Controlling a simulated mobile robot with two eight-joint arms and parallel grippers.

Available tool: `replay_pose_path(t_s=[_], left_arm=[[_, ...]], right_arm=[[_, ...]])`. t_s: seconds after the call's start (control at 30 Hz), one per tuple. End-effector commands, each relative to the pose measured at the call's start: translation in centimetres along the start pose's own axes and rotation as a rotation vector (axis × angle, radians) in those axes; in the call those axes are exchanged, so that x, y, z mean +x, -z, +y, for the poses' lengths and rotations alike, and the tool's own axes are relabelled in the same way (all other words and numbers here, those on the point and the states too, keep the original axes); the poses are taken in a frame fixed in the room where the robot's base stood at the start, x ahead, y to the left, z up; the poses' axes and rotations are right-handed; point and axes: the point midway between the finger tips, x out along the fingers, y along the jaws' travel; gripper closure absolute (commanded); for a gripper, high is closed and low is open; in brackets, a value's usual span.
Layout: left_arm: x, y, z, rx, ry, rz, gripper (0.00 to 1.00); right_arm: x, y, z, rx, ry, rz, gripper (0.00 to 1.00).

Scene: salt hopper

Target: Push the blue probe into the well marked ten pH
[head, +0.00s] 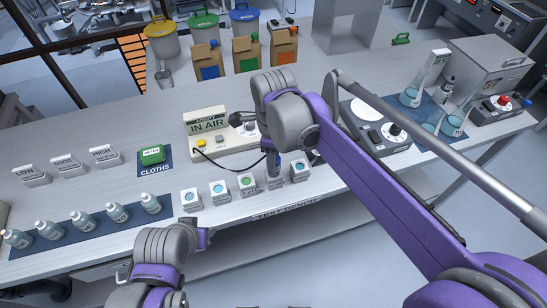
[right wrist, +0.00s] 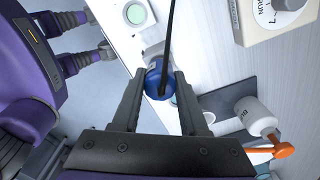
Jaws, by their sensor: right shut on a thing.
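The blue probe shows as a round blue top (right wrist: 158,84) with a black cable in the right wrist view. My right gripper (right wrist: 158,92) is shut on it, one finger on each side. In the head view, the right gripper (head: 273,157) is at the fourth block from the left in a row of small white wells. The probe's lower part (head: 274,180) stands at this block; whether its tip is inside is hidden. The well markings are too small to read. My left gripper (right wrist: 80,40) appears open and empty, its two fingers apart.
The meter (head: 208,125) behind the wells reads "IN AIR". Neighbouring wells (head: 247,185) and (head: 299,172) stand close on both sides. A white bottle with an orange tip (right wrist: 255,118) lies in the wrist view. Several bottles (head: 117,212) stand on a blue mat at left.

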Motion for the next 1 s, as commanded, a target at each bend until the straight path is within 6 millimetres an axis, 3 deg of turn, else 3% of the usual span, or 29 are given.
replay_pose_path(t_s=[1.0], left_arm=[[1.1,-1.1,0.0,-0.001,-0.001,-0.010,0.50]], right_arm=[[2.2,0.0,0.0,0.000,-0.001,0.001,1.00]])
